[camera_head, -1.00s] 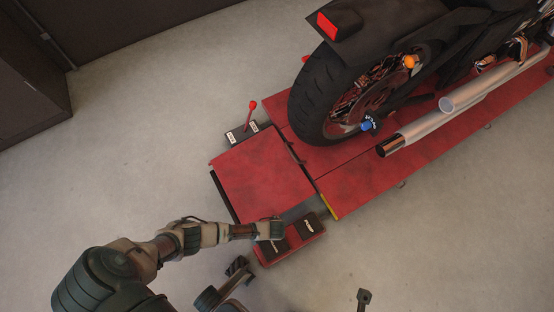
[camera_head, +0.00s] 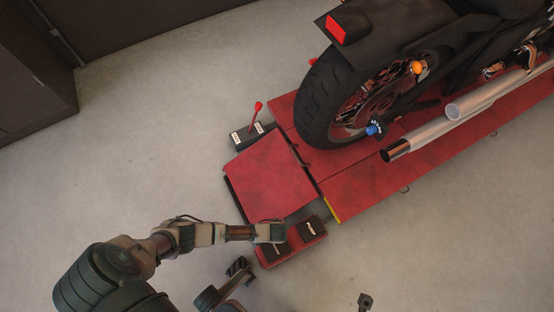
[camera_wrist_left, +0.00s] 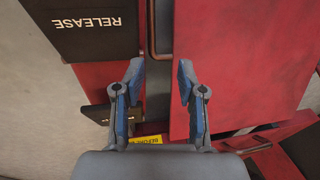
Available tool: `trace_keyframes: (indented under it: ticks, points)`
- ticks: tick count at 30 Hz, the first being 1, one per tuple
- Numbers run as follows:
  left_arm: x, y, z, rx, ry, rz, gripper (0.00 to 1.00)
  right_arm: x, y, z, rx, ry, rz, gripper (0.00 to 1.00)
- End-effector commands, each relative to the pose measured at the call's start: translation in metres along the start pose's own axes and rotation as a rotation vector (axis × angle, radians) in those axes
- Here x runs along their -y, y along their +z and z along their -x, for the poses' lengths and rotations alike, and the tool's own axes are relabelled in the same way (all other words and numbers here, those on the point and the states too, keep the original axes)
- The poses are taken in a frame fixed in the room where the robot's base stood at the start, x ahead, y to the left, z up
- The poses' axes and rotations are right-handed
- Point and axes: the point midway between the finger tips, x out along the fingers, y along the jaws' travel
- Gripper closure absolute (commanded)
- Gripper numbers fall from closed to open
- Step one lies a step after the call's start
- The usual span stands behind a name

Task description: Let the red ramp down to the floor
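The red ramp (camera_head: 270,178) is a flat square panel at the near end of the red motorcycle lift (camera_head: 380,175). A dark strip shows along its left edge; I cannot tell its exact tilt. A red pedal unit with a PUMP pedal (camera_head: 310,228) stands beside it. My left gripper (camera_wrist_left: 160,72) is open and empty; a narrow bronze-coloured bar (camera_wrist_left: 151,30) lies just beyond its fingertips. The black RELEASE pedal (camera_wrist_left: 85,22) is at upper left in the wrist view, and a red panel (camera_wrist_left: 250,50) fills the right.
A motorcycle stands on the lift, its rear tyre (camera_head: 335,100) near the ramp. A black box with a red-knobbed lever (camera_head: 255,112) sits at the ramp's far side. Bare floor (camera_head: 150,140) lies left of the ramp. A dark cabinet (camera_head: 35,75) is at the upper left.

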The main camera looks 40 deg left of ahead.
Motion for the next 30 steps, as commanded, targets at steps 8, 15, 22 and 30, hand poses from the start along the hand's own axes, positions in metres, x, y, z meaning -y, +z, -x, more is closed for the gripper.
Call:
trace_keyframes:
  ticks: [8, 15, 22, 30]
  points:
    - [0.001, 0.001, 0.036, 0.001, 0.001, -0.001, 0.61, 0.000, 0.000, 0.000, 0.001, -0.001, 0.000, 1.00]
    - [0.002, 0.002, 0.045, 0.004, -0.001, 0.000, 0.61, 0.000, 0.000, 0.000, 0.001, -0.001, -0.001, 1.00]
    - [0.002, 0.001, 0.045, 0.003, -0.001, 0.000, 0.61, -0.001, 0.003, 0.001, 0.005, 0.000, -0.001, 1.00]
    - [0.001, 0.001, 0.045, -0.001, 0.002, 0.000, 0.61, -0.001, 0.003, 0.000, 0.004, 0.001, -0.001, 1.00]
